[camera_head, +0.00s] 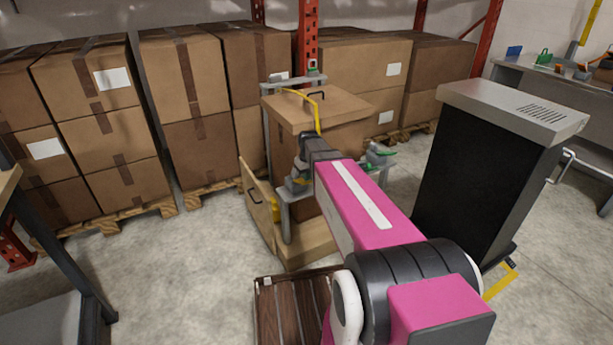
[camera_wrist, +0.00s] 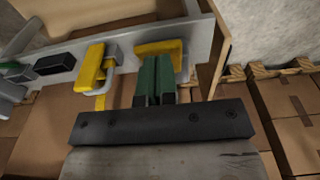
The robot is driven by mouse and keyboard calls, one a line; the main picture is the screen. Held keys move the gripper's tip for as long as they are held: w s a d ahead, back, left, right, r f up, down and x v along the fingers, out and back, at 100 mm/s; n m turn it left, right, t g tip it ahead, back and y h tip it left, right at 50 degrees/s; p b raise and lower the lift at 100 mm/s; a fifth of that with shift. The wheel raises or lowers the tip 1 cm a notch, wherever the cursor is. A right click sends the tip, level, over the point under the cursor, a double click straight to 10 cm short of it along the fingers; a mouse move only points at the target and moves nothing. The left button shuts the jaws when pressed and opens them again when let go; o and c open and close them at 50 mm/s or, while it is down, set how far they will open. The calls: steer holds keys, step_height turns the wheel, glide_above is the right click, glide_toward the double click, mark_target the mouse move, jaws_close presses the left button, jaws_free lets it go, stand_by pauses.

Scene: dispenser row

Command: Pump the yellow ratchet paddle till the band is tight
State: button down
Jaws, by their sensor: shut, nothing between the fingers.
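In the wrist view, my gripper (camera_wrist: 157,62) is shut and empty, its green fingers side by side. Its tips are at the lower edge of a yellow paddle-like piece (camera_wrist: 160,47) on a grey rail (camera_wrist: 200,45); I cannot tell whether they touch. A second yellow handle (camera_wrist: 91,68) sits in a grey bracket to the left, with a yellow strip below it. I cannot tell for certain which is the ratchet paddle. In the head view, a yellow band (camera_head: 317,113) runs over the cardboard-topped load (camera_head: 340,108). My arm hides the fingertips there.
A black block (camera_wrist: 62,61) is on the same rail. A wooden panel (camera_head: 258,205) stands tilted at the load's left side. A dark cabinet (camera_head: 475,165) stands to the right, a slatted wooden piece (camera_head: 285,310) lies in front. Stacked boxes (camera_head: 105,125) line the back.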

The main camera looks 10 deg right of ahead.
steer(key=f+t, duration=0.1)
steer(key=s+f+t, duration=0.1)
steer(key=s+f+t+y, duration=0.1)
steer(key=f+t, duration=0.1)
steer(key=shift+s+d, duration=0.15)
steer(key=shift+d, duration=0.25)
stand_by(0.4)
steer(key=shift+r, duration=0.9)
step_height(320, 180, up, 13)
steer(key=s, duration=0.2)
steer(key=shift+d, duration=0.3)
